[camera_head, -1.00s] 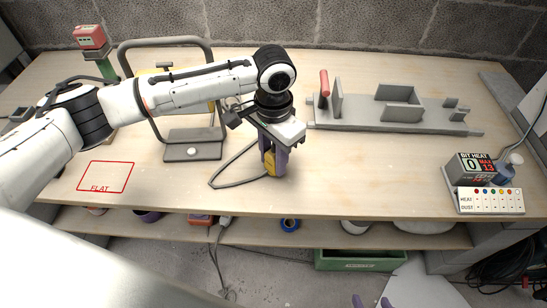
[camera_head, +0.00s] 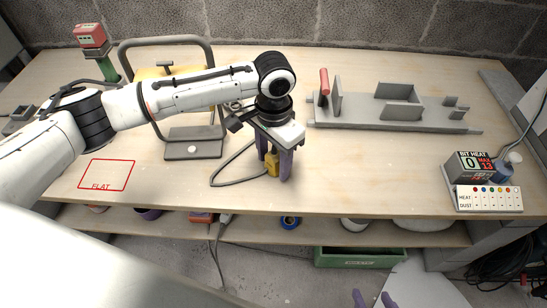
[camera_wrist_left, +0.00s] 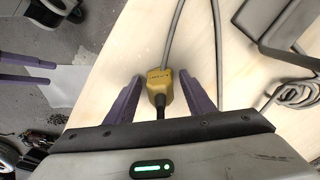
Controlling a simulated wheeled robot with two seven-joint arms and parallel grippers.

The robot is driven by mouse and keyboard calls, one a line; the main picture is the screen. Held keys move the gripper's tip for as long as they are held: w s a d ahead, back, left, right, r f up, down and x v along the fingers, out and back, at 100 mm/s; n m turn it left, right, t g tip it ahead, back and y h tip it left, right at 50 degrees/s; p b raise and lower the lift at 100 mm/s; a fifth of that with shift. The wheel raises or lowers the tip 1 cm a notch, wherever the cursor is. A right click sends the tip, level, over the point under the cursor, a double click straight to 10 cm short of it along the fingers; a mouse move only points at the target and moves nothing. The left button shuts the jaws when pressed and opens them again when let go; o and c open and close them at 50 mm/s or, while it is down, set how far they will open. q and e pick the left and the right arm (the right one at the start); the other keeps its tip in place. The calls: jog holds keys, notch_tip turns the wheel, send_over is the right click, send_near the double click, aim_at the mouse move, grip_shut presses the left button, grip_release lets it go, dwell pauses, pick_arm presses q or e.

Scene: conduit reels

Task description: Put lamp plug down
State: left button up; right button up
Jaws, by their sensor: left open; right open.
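The lamp plug (camera_head: 272,164) is a yellow block on a grey cable, at the table top near the front edge. My left gripper (camera_head: 276,172) points down over it with its purple fingers open. In the left wrist view the plug (camera_wrist_left: 159,85) lies between the two spread fingers (camera_wrist_left: 163,97), with a gap visible on each side. Its dark end is toward the gripper body, and the grey cable runs away from the far end. My right gripper (camera_head: 374,300) shows only as purple fingertips at the bottom edge, apart and empty.
A grey fixture with a red handle (camera_head: 324,82) lies at the back right. A framed lamp stand (camera_head: 195,150) is left of the gripper. A red FLAT outline (camera_head: 105,176) marks the left table. A bit heat box (camera_head: 475,166) stands right. The front middle-right table is clear.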

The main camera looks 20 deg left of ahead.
aim_at(273, 153)
pick_arm(q)
notch_tip(273, 153, up, 13)
dwell(0.5)
dwell(0.4)
